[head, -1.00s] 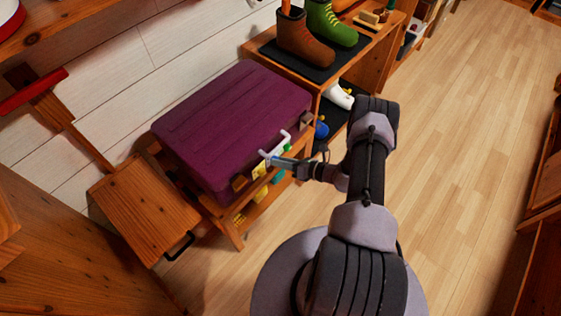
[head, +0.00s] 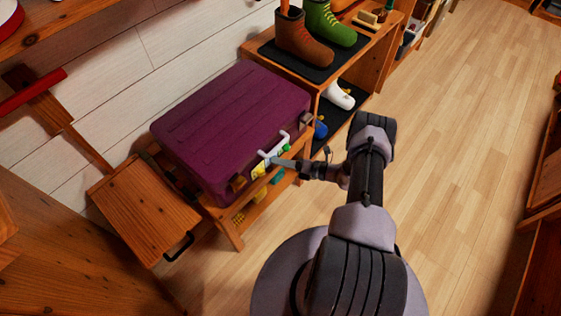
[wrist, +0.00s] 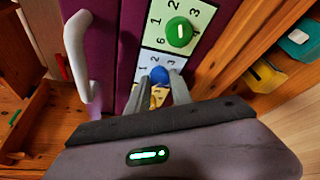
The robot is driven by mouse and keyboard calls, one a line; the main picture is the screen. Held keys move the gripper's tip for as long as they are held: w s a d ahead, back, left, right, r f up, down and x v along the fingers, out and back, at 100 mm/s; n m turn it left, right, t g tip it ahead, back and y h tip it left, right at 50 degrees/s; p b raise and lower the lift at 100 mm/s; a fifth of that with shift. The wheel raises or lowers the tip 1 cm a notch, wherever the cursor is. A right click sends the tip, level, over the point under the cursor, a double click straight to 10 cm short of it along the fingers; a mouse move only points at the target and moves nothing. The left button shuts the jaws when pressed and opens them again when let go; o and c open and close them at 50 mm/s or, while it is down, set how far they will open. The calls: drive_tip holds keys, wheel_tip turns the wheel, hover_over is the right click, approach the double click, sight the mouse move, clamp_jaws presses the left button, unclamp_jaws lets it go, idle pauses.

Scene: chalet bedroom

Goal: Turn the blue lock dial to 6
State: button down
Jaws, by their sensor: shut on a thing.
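The blue lock dial (wrist: 159,76) is on a white numbered plate (wrist: 149,61) on the front of the purple suitcase (head: 228,128). My gripper (wrist: 160,84) is shut on the blue dial, one finger on each side. The numbers 1, 2 and 3 show around the dial; the rest of the plate and the dial's pointer are hidden or too small to read. A green dial (wrist: 180,32) with a white mark sits on the neighbouring plate, and a yellow part (wrist: 160,97) shows between my fingers. In the head view my gripper (head: 276,161) reaches the suitcase front.
The white suitcase handle (wrist: 84,68) stands out close beside the dials. The suitcase lies on a wooden bench (head: 228,228), with coloured items below. A shoe shelf (head: 333,82) stands behind it. The floor (head: 465,150) to the right is clear.

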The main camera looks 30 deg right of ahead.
drive_tip(key=c, duration=1.1)
unclamp_jaws()
drive_tip(key=shift+c, duration=0.2)
drive_tip(key=p+v, duration=0.3)
drive_tip(key=v, duration=1.4)
drive_tip(key=shift+s, duration=0.2)
drive_tip(key=shift+d+r, duration=0.1)
drive_tip(key=shift+r, duration=0.1)
